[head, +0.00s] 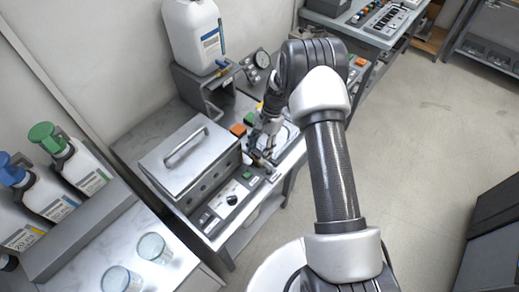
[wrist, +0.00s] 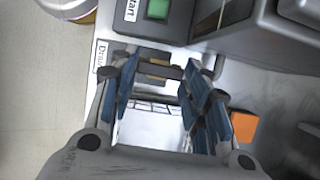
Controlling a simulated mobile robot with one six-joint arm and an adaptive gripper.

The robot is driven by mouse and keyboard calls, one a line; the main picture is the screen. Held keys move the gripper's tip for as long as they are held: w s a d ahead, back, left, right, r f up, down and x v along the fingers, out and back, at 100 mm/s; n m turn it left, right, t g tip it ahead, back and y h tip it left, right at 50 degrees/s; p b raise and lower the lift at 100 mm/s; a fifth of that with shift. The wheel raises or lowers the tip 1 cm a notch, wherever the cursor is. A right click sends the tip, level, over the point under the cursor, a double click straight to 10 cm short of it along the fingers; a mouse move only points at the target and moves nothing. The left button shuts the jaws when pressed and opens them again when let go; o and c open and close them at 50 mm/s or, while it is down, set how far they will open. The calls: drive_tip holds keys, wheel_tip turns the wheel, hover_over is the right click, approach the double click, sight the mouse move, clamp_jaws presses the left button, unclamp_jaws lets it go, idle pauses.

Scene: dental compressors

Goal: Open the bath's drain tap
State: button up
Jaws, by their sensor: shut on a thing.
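The bath is a steel box (head: 190,165) with a lid and a bar handle in the head view. Its front panel has a dark knob and buttons. The drain tap (wrist: 158,71) shows in the wrist view as a dark bar lying crosswise with a brass part beside it, next to a label that starts "Dra". My gripper (wrist: 160,78) has its blue-padded fingers on either side of the dark bar and is shut on it. In the head view my gripper (head: 262,155) is at the bath's right end, where the fingers partly hide the tap.
A green start button (wrist: 157,9) is close to the tap. An orange block (wrist: 243,127) lies to the right of my fingers. A white jug (head: 195,35) stands on a raised shelf behind. Capped bottles (head: 85,165) and glass beakers (head: 153,247) are at left. Open floor lies at right.

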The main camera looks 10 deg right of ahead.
idle(0.4)
drive_tip(key=o, duration=1.1)
drive_tip(key=shift+c, duration=0.2)
drive_tip(key=v, duration=1.2)
drive_tip(key=shift+a, duration=0.15)
